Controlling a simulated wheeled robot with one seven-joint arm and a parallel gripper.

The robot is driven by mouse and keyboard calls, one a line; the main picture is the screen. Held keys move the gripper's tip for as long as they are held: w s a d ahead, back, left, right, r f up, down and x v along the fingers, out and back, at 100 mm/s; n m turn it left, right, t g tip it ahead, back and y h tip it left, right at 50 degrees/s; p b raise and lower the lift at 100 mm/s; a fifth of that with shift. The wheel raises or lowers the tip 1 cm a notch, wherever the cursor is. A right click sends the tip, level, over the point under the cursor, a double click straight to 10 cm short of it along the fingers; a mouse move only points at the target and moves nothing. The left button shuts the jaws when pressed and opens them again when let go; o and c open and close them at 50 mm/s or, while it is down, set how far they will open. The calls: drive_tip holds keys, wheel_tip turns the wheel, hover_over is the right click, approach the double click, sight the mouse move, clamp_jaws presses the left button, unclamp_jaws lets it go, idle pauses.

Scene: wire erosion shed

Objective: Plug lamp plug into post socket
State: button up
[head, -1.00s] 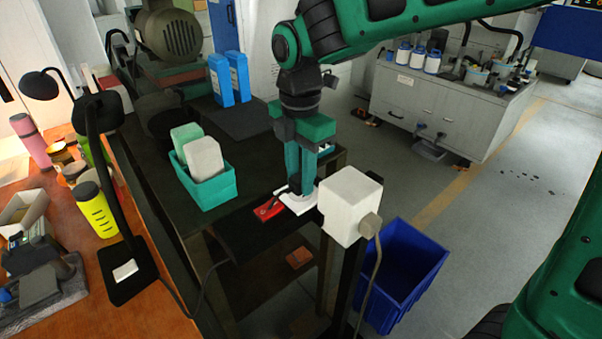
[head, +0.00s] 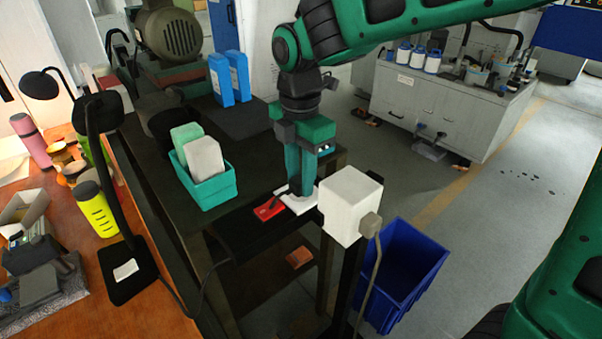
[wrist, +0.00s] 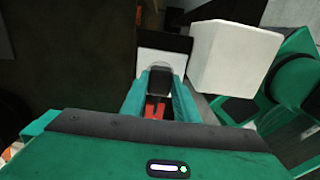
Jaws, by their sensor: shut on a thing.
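My gripper (head: 301,192) points down beside the post, its teal fingers shut on a black plug (wrist: 159,80). In the wrist view the plug sits between the fingertips, over a white plate (wrist: 173,62). This plate, perhaps the socket, also shows under the fingertips in the head view (head: 298,204). I cannot tell whether the plug touches it, and its face is partly hidden. A black desk lamp (head: 92,130) stands on the orange bench at left. A dark cable (head: 200,295) runs from near its base toward the dark stand.
A white box (head: 348,207) with a grey plug and cable (head: 372,226) stands right beside my gripper. A red piece (head: 267,208) lies left of the plate. A teal bin (head: 208,190) with two blocks sits behind left. A blue crate (head: 405,270) is on the floor.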

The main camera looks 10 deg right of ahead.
drive_tip(key=shift+f, duration=0.4)
drive_tip(key=o, duration=1.1)
drive_tip(key=shift+c, duration=0.2)
wheel_tip(320, 180, up, 11)
drive_tip(key=shift+w+f, duration=0.1)
